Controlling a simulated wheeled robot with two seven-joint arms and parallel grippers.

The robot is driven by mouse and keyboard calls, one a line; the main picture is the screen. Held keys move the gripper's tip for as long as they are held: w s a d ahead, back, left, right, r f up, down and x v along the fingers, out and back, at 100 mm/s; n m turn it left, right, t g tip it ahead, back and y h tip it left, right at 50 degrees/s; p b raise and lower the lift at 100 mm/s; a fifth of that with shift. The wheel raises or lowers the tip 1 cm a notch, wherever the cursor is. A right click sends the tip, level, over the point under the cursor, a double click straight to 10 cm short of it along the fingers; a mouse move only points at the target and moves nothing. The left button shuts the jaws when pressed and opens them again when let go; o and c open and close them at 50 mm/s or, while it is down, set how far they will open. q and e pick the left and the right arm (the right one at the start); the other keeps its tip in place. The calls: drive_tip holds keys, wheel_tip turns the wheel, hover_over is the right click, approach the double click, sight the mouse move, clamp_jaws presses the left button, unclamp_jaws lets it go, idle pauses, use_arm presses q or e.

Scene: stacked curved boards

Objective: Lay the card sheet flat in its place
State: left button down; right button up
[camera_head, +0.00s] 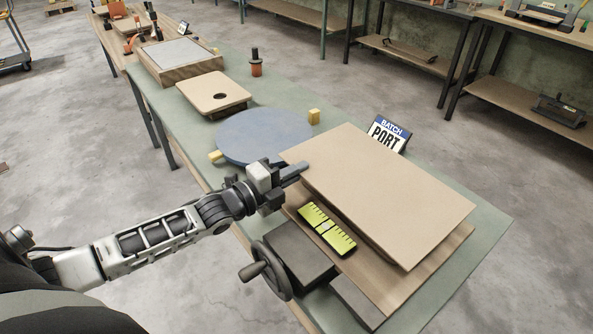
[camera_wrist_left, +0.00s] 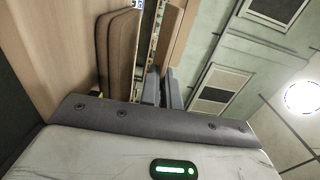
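The card sheet (camera_head: 385,195) is a large pale tan rectangle at the right of the green table. It lies above a brown board (camera_head: 378,288), overlapping most of it, with a gap and shadow showing along its near side. My left gripper (camera_head: 298,170) is at the sheet's left corner, one finger over its edge. In the left wrist view the grey fingers (camera_wrist_left: 163,88) are close together, with the brown sheet (camera_wrist_left: 178,35) running in between them almost edge-on. The sheet's far underside is hidden. My right gripper is in neither view.
A yellow-green ruled strip (camera_head: 327,229) lies near the sheet's near edge. A dark clamp with a handwheel (camera_head: 268,270) stands in front. A blue disc (camera_head: 262,135), a tan board with a hole (camera_head: 213,93) and a batch sign (camera_head: 387,132) stand around it.

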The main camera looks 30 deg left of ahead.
sight(295, 199)
use_arm(q)
drive_tip(key=shift+a+r, duration=0.1)
drive_tip(key=shift+a, duration=0.05)
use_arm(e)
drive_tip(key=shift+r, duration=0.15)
use_arm(q)
wheel_tip(295, 199, down, 3)
drive_tip(key=shift+f+b, duration=0.15)
drive_tip(key=shift+b, duration=0.85)
drive_tip(key=shift+f, duration=0.3)
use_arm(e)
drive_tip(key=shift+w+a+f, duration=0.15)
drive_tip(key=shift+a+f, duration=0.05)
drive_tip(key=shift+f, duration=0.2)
use_arm(q)
drive_tip(key=shift+s, duration=0.1)
drive_tip(key=shift+f+b, duration=0.5)
drive_tip(key=shift+f, duration=0.15)
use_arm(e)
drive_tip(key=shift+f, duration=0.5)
use_arm(q)
drive_tip(key=c, duration=1.7)
unclamp_jaws()
